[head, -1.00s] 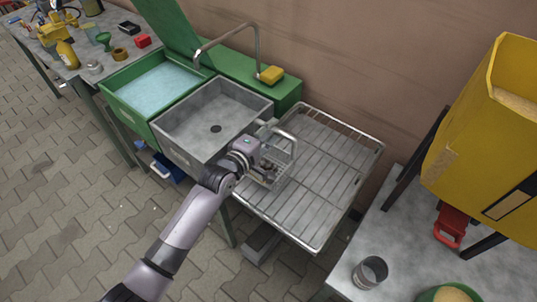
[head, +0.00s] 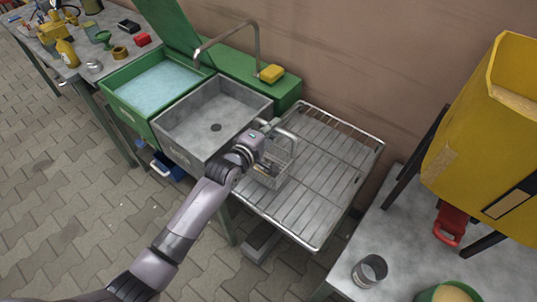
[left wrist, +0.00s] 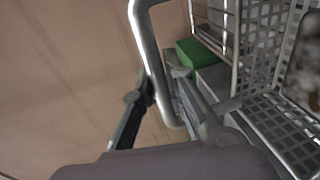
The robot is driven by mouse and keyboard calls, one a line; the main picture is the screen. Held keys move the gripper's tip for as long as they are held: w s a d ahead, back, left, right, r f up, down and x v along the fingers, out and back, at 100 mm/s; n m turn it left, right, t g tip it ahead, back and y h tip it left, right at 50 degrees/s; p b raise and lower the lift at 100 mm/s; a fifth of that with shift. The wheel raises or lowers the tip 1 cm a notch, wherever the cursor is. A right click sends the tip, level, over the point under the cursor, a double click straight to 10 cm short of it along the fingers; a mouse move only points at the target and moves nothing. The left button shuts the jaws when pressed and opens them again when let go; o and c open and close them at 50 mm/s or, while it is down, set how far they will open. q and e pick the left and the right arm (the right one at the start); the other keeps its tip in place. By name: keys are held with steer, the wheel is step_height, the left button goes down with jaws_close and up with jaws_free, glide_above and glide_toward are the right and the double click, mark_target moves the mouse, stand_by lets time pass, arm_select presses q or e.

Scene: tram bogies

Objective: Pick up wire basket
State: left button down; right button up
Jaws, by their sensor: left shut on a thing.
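The wire basket (head: 270,174) is a small grey mesh basket with a tall metal handle. In the head view it is at the left side of the wire drying rack (head: 325,165), beside the grey sink; I cannot tell whether it touches the rack. Some small items show inside it, too small to name. My left gripper (head: 272,129) is at the basket's handle and shut on it. In the left wrist view the handle bar (left wrist: 152,60) runs between the fingers, with the mesh wall (left wrist: 262,45) to the right. My right gripper is not in view.
The empty grey sink (head: 212,122) and the water-filled green basin (head: 155,88) are left of the rack. A tap (head: 257,45) and a yellow sponge (head: 271,74) are behind. A metal cup (head: 369,271) and yellow hopper (head: 485,140) stand right. Most of the rack is bare.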

arm_select(q)
steer(key=shift+r, duration=0.1)
stand_by(0.7)
step_height(320, 180, up, 20)
stand_by(0.4)
stand_by(1.0)
